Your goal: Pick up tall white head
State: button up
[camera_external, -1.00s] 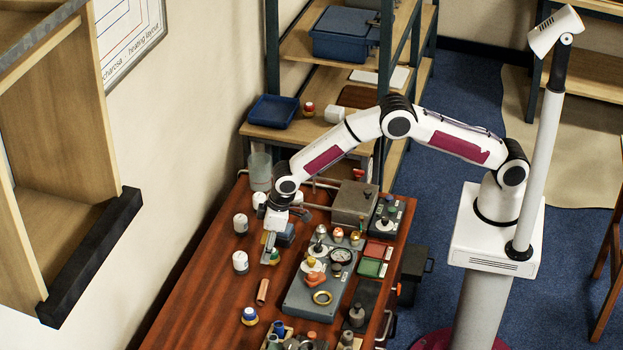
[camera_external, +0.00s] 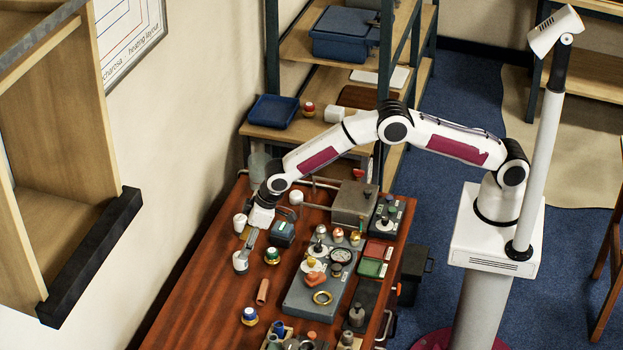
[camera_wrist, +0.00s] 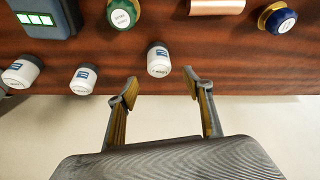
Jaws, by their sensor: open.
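Several similar white heads stand near the wall-side edge of the table. One white head (camera_external: 240,264) is under my gripper (camera_external: 245,253) in the external view, partly covered by it. In the wrist view this white head (camera_wrist: 158,60) appears just beyond and between the fingertips of my gripper (camera_wrist: 160,88), which are spread open and empty. Two more white heads, one left (camera_wrist: 20,71) and one nearer (camera_wrist: 83,79), stand to the left there. Another white head (camera_external: 240,222) shows behind my gripper in the external view. I cannot tell which is the tall one.
A green-topped knob (camera_external: 272,256), a copper tube (camera_external: 262,292) and a blue-topped knob (camera_external: 249,316) lie nearby. A blue-grey box with a green display (camera_wrist: 40,16) stands close. The grey manifold plate (camera_external: 297,300) is to the right. The table edge runs beside the heads.

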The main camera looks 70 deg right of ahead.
aim_at(241, 263)
jog(key=shift+w+f, duration=0.15)
jog(key=shift+f, duration=0.3)
jog(key=shift+x, duration=2.6)
jog(key=c, duration=1.3)
